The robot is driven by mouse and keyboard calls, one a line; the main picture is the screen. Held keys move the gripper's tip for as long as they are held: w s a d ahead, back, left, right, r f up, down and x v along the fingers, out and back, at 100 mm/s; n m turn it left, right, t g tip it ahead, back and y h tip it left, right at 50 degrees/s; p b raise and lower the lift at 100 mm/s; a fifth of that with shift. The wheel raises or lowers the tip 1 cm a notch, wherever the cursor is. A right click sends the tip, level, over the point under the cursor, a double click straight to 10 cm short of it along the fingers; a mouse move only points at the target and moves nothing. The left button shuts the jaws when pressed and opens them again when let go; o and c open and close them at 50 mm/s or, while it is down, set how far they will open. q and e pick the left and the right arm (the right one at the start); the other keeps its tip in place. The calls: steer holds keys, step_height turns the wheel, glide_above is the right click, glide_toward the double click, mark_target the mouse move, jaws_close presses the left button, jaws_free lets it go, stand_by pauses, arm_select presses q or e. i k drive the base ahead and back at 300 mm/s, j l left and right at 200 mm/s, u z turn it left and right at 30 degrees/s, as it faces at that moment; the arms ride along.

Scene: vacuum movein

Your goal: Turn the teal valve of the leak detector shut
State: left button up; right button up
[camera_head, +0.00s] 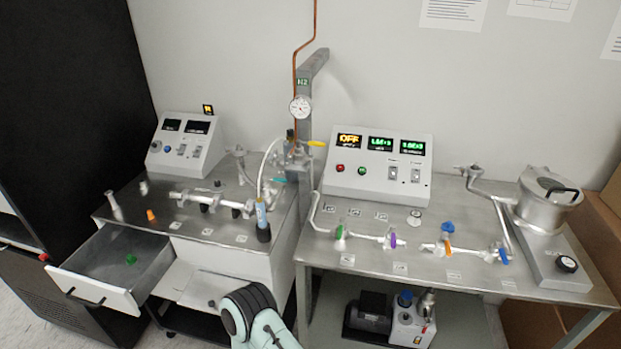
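A small teal handle (278,181) shows at the right rear of the left metal bench, low beside the grey post. It is small, and I cannot tell its exact angle. I cannot tell for certain which bench unit is the leak detector. A sloped console (186,148) with two dark displays stands on the left bench. A pale metal manifold (212,201) with short fittings runs across that bench. A blue-labelled cylinder (262,218) stands at its right front edge. One of my arm links, dark and pale green, shows at the bottom centre. Neither gripper is in view.
An open drawer (103,268) with a small green piece (131,259) sticks out at the left. The right bench (345,261) carries a display console (377,167), coloured valves and a metal chamber (547,205). A yellow handle (317,144) sits on the post below a gauge (300,107).

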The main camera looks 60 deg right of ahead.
mark_target(266, 180)
steer(key=j+z, duration=0.1)
steer(key=z, duration=1.75)
steer(key=i+j, duration=0.05)
